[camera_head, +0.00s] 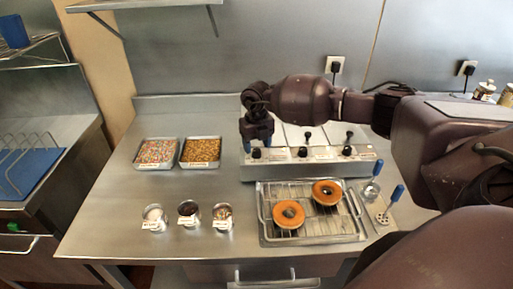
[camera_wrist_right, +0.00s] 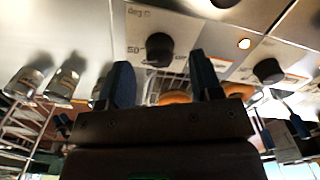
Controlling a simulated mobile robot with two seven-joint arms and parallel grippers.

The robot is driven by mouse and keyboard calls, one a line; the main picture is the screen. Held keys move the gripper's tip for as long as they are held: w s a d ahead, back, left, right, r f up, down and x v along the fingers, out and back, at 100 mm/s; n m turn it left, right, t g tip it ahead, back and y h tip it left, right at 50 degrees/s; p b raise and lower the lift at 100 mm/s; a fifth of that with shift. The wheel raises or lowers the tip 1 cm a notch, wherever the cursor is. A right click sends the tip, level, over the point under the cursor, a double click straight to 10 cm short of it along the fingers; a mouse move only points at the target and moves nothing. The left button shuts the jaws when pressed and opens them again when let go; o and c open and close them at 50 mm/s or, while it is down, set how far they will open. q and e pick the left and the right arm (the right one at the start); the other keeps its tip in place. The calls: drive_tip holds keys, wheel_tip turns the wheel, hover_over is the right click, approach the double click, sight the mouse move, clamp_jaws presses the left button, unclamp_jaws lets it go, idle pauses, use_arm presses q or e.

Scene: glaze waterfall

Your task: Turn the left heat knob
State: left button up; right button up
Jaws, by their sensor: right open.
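The left heat knob (camera_head: 256,153) is a small black knob at the left end of the front panel of the steel heater unit (camera_head: 330,166). My right gripper (camera_head: 257,137), with blue fingers, points down just above it in the head view. In the right wrist view the knob (camera_wrist_right: 159,48) shows between the tips of the open fingers (camera_wrist_right: 160,68), near a "50" mark. The fingers look apart from it; contact cannot be told. A middle knob (camera_head: 302,152) and a right knob (camera_head: 347,151) sit along the same panel. My left gripper is not in view.
A wire rack (camera_head: 263,227) with two orange-glazed donuts (camera_head: 290,215) lies in front of the unit. Two sprinkle trays (camera_head: 155,153) and three small cups (camera_head: 222,216) stand to the left. Blue-handled tools (camera_head: 397,193) are at the right.

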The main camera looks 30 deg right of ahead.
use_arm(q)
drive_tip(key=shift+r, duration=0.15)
use_arm(e)
drive_tip(key=shift+f, duration=1.3)
drive_tip(key=c, duration=0.9)
